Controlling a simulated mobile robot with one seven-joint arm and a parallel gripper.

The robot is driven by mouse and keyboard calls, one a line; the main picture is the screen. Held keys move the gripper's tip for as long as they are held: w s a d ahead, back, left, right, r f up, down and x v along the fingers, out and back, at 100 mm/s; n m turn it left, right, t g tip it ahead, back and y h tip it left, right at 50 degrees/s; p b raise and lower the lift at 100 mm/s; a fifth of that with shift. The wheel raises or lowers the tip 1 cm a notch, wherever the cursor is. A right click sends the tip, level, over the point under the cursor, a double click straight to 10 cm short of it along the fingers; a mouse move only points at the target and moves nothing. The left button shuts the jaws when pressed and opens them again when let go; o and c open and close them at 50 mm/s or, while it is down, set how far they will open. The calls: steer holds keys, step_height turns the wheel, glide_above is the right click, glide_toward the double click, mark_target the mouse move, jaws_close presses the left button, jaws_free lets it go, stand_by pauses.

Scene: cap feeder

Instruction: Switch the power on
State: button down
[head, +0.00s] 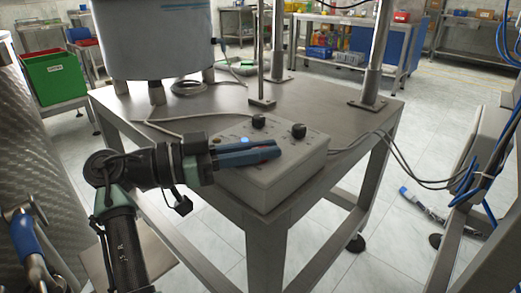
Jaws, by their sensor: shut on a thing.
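A pale grey control box (290,178) sits on the front of the metal table. Two black knobs, the left one (259,121) and the right one (298,131), stand up from its top. My gripper (277,149) reaches in from the left, low over the box top, with its blue fingers close together. A small red part (268,143) shows at the fingers near their tips; it looks like a switch held between them. The fingers hide most of it, so its position cannot be told.
The metal table (345,118) carries a large round drum (155,40) at the back left and upright posts. Cables (400,150) run from the box to the right. A green crate (55,78) stands far left. The table's right side is mostly clear.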

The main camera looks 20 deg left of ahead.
steer(key=c, duration=0.9)
jaws_free()
steer(key=p+v, duration=0.3)
steer(key=v, duration=1)
steer(key=shift+p, duration=0.3)
